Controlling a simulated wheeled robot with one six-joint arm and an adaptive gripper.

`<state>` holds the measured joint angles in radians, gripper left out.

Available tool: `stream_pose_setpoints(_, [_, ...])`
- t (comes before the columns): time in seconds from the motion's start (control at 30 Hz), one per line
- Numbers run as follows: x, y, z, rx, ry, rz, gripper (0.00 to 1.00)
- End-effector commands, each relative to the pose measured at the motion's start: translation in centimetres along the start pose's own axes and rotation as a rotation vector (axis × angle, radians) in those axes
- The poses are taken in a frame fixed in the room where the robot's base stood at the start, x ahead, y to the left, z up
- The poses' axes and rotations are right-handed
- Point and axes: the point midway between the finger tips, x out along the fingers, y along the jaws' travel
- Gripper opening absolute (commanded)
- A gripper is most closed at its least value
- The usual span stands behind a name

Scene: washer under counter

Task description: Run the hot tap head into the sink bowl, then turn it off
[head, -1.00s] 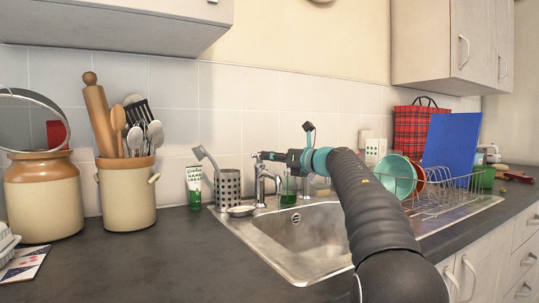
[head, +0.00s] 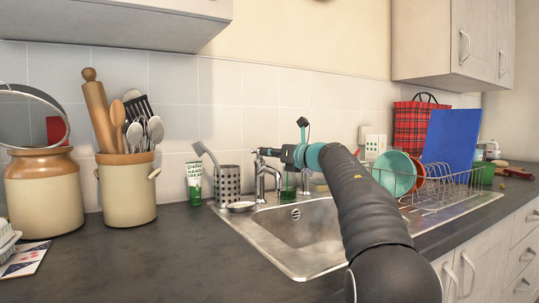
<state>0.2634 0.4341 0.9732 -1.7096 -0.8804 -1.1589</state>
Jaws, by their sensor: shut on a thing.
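The chrome tap (head: 260,183) stands at the back left of the steel sink, its curved spout over the rim. My gripper (head: 262,152) is at the top of this tap, shut on its head; the fingers look small and dark, and the exact grip is hard to see. A second tap stands just right of it, partly behind a green bottle (head: 289,187). The sink bowl (head: 300,235) lies below and to the right, its right part hidden by my arm. I cannot make out a water stream.
A perforated steel holder (head: 228,186) with a brush and a green-white hand cream tube (head: 194,183) stand left of the tap. A small dish (head: 240,206) sits on the sink's corner. A wire dish rack (head: 440,190) with plates is at right.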

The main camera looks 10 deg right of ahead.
Motion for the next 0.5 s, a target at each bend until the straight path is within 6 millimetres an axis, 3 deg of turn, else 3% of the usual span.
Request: stream_pose_setpoints(0.5, [0.15,1.3,-0.08,-0.001,-0.059,-0.283,0.0])
